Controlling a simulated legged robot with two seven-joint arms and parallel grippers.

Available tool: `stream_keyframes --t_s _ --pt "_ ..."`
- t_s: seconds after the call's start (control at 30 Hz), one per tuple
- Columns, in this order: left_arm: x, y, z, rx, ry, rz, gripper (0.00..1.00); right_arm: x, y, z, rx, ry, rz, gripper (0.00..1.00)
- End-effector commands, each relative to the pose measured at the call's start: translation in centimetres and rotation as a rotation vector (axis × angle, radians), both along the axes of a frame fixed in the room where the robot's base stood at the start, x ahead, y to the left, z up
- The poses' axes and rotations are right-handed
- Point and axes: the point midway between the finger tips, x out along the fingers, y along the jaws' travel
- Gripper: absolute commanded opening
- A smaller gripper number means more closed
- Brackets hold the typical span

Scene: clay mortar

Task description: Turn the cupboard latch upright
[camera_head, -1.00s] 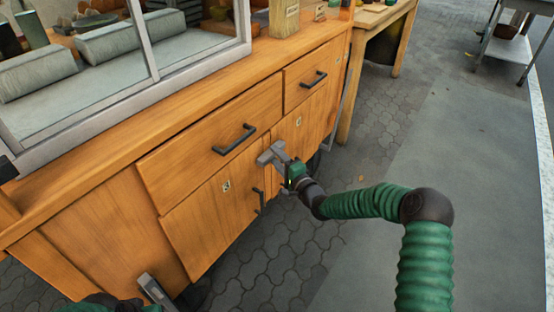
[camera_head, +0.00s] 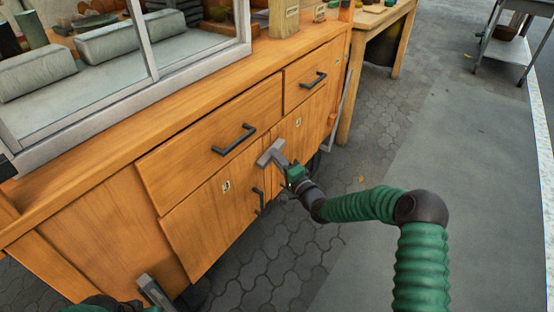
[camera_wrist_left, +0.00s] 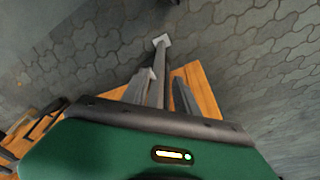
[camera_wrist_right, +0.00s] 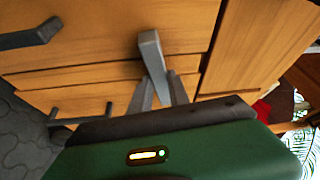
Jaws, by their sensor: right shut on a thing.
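The grey cupboard latch (camera_head: 270,152) is a short flat bar on the wooden front, at the upper edge of the lower doors. In the head view it slants from lower left to upper right. My right gripper (camera_head: 281,162) is at it and shut on it. In the right wrist view the latch (camera_wrist_right: 151,52) stands out between the two grey fingers (camera_wrist_right: 160,92); its mount is hidden.
Black handles sit on the wide drawer (camera_head: 236,140), the small drawer (camera_head: 314,79) and the left lower door (camera_head: 258,200). A wooden table (camera_head: 385,30) stands beyond the cupboard. Paved ground (camera_head: 270,265) in front of the doors is free.

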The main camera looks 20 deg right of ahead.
Motion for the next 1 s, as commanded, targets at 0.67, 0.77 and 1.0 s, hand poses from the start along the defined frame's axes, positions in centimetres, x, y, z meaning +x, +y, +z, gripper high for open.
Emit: stream_keyframes --t_s 0.67,0.77,1.0 --pt "0.0 0.0 -3.5 0.000 0.000 0.000 0.36 0.0 0.2 -1.6 -0.496 -0.373 0.010 0.00" --pt "0.0 0.0 -4.0 0.000 0.000 0.000 0.36 0.1 0.1 -1.7 -0.570 -0.431 0.011 0.00" --pt "0.0 0.0 -5.5 0.000 0.000 0.000 0.36 0.2 -0.1 -1.9 -0.752 -0.570 0.011 0.00"
